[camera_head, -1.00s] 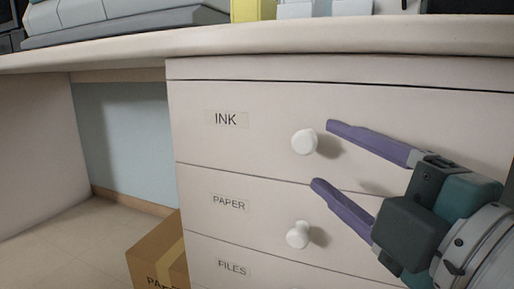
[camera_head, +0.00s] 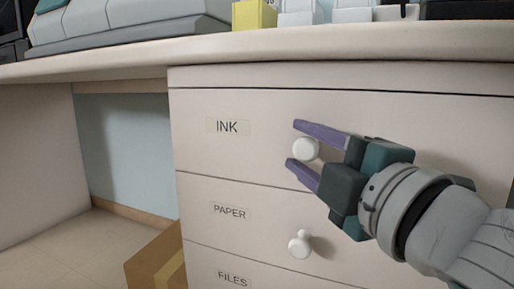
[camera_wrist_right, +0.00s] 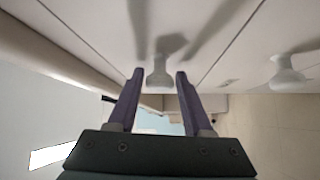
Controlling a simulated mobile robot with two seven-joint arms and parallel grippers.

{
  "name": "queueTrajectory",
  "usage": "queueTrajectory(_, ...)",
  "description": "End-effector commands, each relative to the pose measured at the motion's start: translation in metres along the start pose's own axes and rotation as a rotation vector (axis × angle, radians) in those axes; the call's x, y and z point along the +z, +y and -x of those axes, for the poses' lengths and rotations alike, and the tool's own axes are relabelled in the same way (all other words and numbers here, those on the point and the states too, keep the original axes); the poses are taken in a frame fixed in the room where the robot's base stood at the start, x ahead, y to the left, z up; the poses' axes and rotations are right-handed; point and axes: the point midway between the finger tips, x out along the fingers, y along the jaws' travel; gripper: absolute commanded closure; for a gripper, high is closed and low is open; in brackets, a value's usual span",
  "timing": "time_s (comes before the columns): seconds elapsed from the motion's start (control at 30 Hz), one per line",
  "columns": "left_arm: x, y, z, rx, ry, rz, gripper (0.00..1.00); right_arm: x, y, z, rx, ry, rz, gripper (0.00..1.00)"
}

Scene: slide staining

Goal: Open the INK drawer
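The INK drawer (camera_head: 262,108) is the top drawer of the desk and looks flush with the desk front. Its round white knob (camera_head: 306,149) sits right of the INK label. My right gripper (camera_head: 295,143) is open with its purple fingers on either side of this knob, one above and one below. In the right wrist view the INK knob (camera_wrist_right: 159,74) shows between the tips of the right gripper (camera_wrist_right: 159,73), with a gap at each side. My left gripper is not in view.
The PAPER drawer with its white knob (camera_head: 300,244) lies just below, and the FILES drawer under it. The desktop edge (camera_head: 330,45) overhangs above. A cardboard box (camera_head: 158,262) stands on the floor at the lower left.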

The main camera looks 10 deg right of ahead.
Motion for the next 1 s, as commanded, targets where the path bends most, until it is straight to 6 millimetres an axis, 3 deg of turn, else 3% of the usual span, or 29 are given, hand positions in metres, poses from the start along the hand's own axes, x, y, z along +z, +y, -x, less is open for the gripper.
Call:
queueTrajectory(0.03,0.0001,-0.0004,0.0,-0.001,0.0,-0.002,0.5,0.0,0.0,0.0001,0.0,0.0,0.0,0.57)
queueTrajectory(0.43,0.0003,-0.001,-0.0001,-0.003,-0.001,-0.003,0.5,0.0001,-0.0004,0.0002,-0.001,0.0,0.0,1.0)
queueTrajectory(1.0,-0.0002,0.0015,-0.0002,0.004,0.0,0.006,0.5,0.0003,-0.0009,0.0003,-0.002,-0.001,0.0,1.0)
